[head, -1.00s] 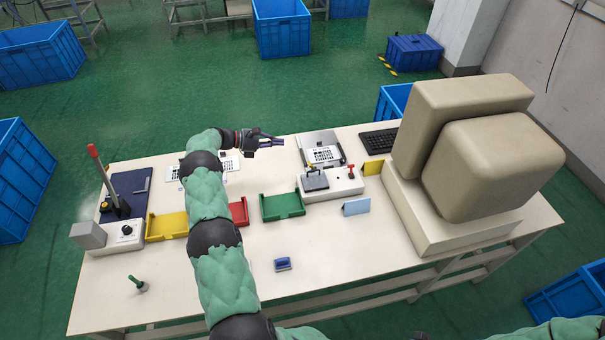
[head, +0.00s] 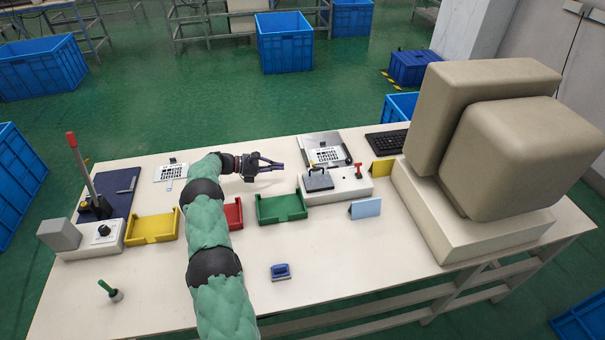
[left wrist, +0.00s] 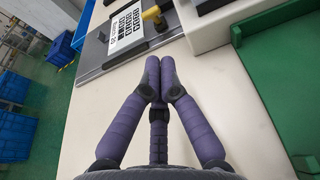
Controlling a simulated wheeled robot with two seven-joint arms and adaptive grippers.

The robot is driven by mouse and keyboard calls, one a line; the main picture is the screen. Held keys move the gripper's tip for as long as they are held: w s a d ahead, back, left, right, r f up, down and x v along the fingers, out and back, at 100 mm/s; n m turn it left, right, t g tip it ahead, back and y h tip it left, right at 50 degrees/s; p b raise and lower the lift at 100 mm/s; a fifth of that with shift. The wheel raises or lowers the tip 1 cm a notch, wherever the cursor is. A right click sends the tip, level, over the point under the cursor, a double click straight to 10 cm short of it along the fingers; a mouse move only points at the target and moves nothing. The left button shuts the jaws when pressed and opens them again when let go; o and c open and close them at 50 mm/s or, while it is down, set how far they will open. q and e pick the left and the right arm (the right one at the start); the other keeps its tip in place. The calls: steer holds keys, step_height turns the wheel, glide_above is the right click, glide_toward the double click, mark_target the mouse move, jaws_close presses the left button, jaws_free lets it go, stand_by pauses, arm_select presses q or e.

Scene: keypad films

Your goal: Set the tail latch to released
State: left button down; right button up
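My left gripper (head: 283,166) is over the far middle of the table, just left of a white box (head: 345,187). In the left wrist view its purple fingers (left wrist: 160,62) are drawn together with nothing between them. The white box carries a dark plate with a handle (head: 318,181), a small red lever (head: 357,168) and a yellow-topped peg (head: 313,166). A yellow knob (left wrist: 152,14) shows ahead of the fingers in the left wrist view, not touched. No label shows which part is the tail latch, and its setting cannot be read. My right gripper is out of view.
A grey plate with a printed sheet (head: 325,154) lies behind the white box. Green (head: 282,208), red (head: 233,213) and yellow (head: 153,228) trays line the table's middle. A tall red-handled lever (head: 76,155) stands at left. Large beige machine (head: 500,150) blocks the right.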

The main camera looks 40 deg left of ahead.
mark_target(314, 166)
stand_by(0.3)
arm_select(q)
steer(key=b+x, duration=0.2)
steer(key=x, duration=0.8)
steer(key=shift+b, duration=0.4)
steer(key=shift+r, duration=0.1)
steer(key=shift+r+g+p, duration=0.25)
steer(key=shift+g+p, duration=0.05)
steer(key=shift+p, duration=0.3)
steer(key=shift+w+d+y, duration=0.1)
steer(key=shift+w+y, duration=0.05)
steer(key=shift+y, duration=0.15)
